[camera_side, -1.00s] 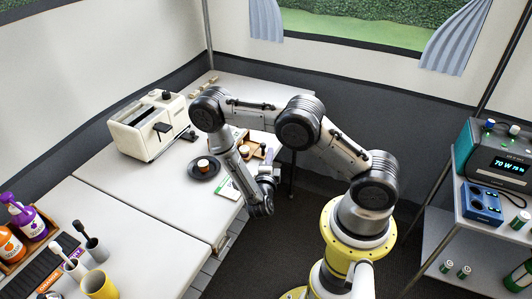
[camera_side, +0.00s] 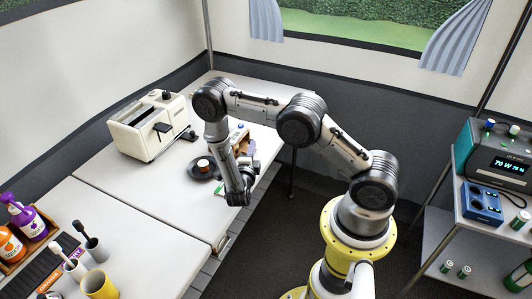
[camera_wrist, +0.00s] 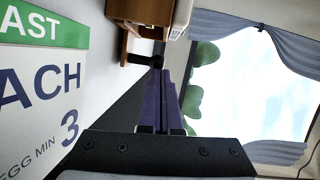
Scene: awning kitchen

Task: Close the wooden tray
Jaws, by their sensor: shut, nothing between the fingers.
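The wooden tray (camera_wrist: 143,12) shows at the top of the wrist view, with a dark handle (camera_wrist: 143,60) sticking out toward my fingertips. My gripper (camera_wrist: 168,73) is shut and empty, its two purple fingers together. The fingertips are close to the handle's end; I cannot tell whether they touch it. In the side view my arm covers most of the tray, and only part of its wooden edge (camera_side: 240,140) shows behind my wrist. My gripper is low at the table's front edge there, with its fingertips hard to make out.
A dark plate (camera_side: 203,170) with a small cup (camera_side: 203,164) stands left of my forearm. A cream toaster (camera_side: 150,125) stands further back. Open floor lies right of the table.

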